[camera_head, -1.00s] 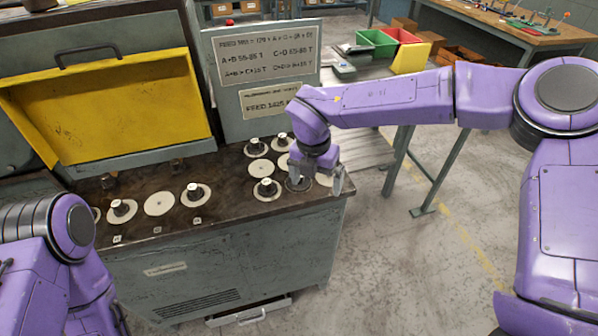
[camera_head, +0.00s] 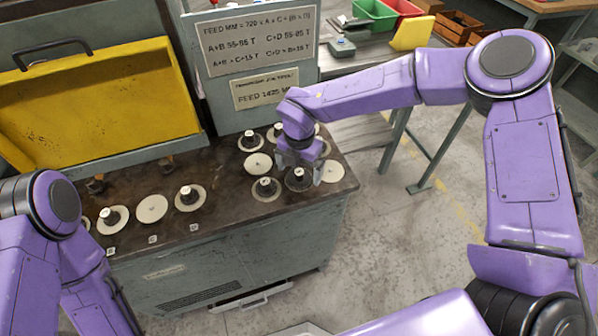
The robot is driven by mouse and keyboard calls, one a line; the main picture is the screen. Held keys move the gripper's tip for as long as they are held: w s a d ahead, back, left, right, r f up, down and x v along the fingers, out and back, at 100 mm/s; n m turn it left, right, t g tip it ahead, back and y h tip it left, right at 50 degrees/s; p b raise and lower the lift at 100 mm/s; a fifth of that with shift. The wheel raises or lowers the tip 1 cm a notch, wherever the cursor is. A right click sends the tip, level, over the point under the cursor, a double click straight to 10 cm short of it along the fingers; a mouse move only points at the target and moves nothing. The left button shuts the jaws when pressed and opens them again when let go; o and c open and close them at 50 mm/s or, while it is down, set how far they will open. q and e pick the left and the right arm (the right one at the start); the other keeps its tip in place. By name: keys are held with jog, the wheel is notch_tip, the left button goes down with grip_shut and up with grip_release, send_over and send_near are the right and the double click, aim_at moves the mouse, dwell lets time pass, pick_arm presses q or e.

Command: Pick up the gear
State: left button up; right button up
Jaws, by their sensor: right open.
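Several round gears lie on the dark top of the machine, most of them pale discs, some with a dark hub or post in the middle. A darker grey gear (camera_head: 297,183) with a post lies near the right end of the top. My right gripper (camera_head: 301,172) is open above this dark gear, pointing down, with its fingers to either side of the post. Whether the fingers touch the gear I cannot tell. My left gripper is out of view.
The machine's top (camera_head: 228,203) holds another row of gears at the left, such as one pale gear (camera_head: 152,208). An upright sign panel (camera_head: 262,115) stands behind the right group. A raised yellow cover (camera_head: 95,105) stands at the left. Floor is clear at the right.

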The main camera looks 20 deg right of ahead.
jog(key=shift+f, duration=0.75)
jog(key=c, duration=1.4)
jog(key=shift+c, duration=0.2)
jog(key=shift+r, duration=0.15)
jog(key=shift+r, duration=0.3)
notch_tip(320, 180, up, 3)
jog(key=shift+s+a+f+b, duration=0.15)
jog(key=shift+b, duration=0.35)
jog(key=s+a+r+b, duration=0.3)
jog(key=s+r, duration=0.6)
jog(key=s, duration=0.4)
jog(key=shift+s+a+r+b, duration=0.15)
jog(key=shift+a+r+b, duration=0.15)
jog(key=shift+b, duration=0.35)
